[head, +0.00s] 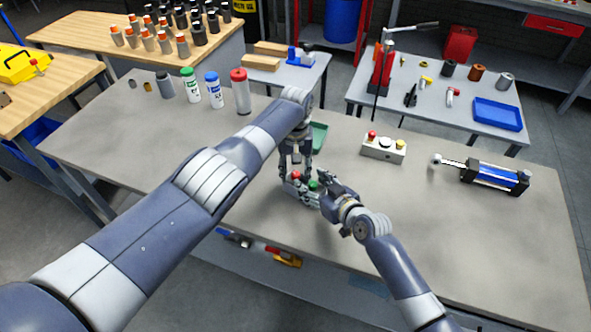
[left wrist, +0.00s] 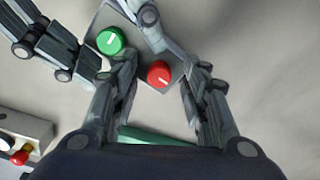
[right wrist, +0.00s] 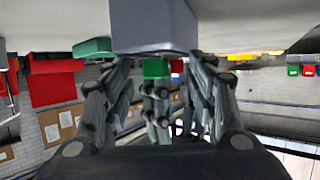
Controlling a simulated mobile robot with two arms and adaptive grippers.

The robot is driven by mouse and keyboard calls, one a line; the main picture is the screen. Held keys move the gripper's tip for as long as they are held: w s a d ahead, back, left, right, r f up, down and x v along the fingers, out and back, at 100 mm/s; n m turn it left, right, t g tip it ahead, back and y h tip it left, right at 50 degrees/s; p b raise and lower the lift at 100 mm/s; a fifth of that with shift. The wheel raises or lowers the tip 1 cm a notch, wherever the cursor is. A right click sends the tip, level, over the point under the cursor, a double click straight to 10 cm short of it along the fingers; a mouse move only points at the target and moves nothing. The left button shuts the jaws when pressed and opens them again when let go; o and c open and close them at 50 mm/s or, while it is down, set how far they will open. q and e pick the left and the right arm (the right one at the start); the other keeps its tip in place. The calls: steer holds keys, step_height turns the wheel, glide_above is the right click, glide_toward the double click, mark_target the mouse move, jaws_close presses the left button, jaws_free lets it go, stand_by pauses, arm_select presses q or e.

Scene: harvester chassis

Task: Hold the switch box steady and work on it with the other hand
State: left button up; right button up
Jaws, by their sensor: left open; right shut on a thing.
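The switch box (head: 305,197) is a small grey box near the front edge of the grey table, with a red knob (head: 295,175) and a green knob (head: 314,185). My left gripper (head: 298,172) points down over its red end. In the left wrist view, its open fingers stand either side of the red knob (left wrist: 159,74); contact is unclear. My right gripper (head: 322,188) is shut on the box at the green-knob end. The fingers partly hide the box.
A second control box (head: 383,149) with several buttons stands behind to the right. A green tray (head: 319,137) lies behind my left gripper. A blue-black cylinder (head: 495,176) lies at right. Several bottles (head: 214,90) stand at back left. The table's front right is clear.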

arm_select(q)
steer(key=shift+c, duration=0.2)
jaws_close()
steer(key=n, duration=0.3)
steer(key=shift+n, duration=0.4)
steer(key=shift+f+n, duration=0.1)
steer(key=shift+n, duration=1.7)
steer(key=shift+a, duration=0.1)
steer(key=shift+o, duration=0.2)
jaws_free()
